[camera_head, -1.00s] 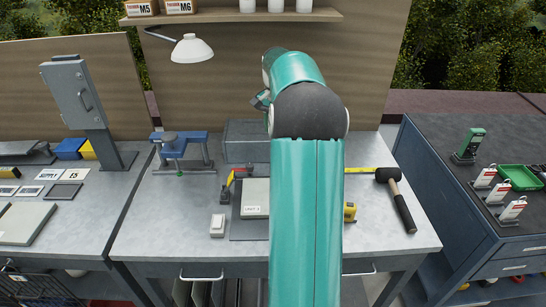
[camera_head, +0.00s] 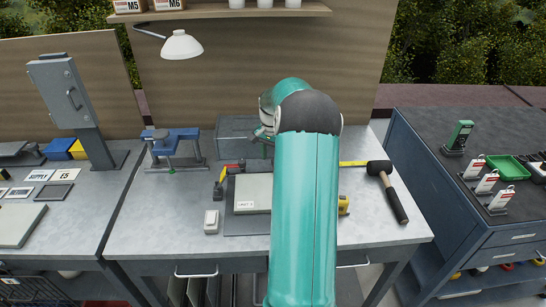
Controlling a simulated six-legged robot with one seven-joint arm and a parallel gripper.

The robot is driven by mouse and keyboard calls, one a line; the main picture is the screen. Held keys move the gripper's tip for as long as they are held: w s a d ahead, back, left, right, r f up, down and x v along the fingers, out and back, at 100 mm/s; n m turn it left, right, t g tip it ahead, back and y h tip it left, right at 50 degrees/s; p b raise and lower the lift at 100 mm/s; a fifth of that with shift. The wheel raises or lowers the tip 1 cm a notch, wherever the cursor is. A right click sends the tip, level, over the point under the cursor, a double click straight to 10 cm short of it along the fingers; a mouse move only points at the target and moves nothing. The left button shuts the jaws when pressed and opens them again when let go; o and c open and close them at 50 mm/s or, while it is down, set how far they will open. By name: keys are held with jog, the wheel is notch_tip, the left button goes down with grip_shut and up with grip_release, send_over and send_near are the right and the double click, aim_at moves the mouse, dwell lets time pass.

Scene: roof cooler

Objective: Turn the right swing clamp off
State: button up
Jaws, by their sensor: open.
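A grey plate (camera_head: 252,190) with a white label lies on a darker base (camera_head: 245,224) on the workbench. At its left edge stands a small dark swing clamp (camera_head: 218,191) with a red and yellow lever (camera_head: 228,171), and a red piece shows just behind. The right swing clamp is not visible; my teal arm covers the right side of the plate.
A blue vise-like tool (camera_head: 174,145) and a grey box (camera_head: 237,141) stand behind. A mallet (camera_head: 388,188) and a yellow tape measure (camera_head: 343,204) lie to the right. A lamp (camera_head: 181,45) hangs above.

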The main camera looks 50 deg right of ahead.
jog(key=shift+s+d+r, duration=0.1)
jog(key=shift+s, duration=0.85)
jog(key=shift+w+f, duration=0.3)
jog(key=shift+w, duration=0.3)
jog(key=shift+s+r, duration=0.25)
jog(key=shift+s, duration=0.15)
jog(key=shift+c, duration=0.9)
jog(key=shift+w+f, duration=0.15)
jog(key=shift+w, duration=0.15)
jog(key=c, duration=0.7)
jog(key=shift+s, duration=0.15)
jog(key=shift+c, duration=0.6)
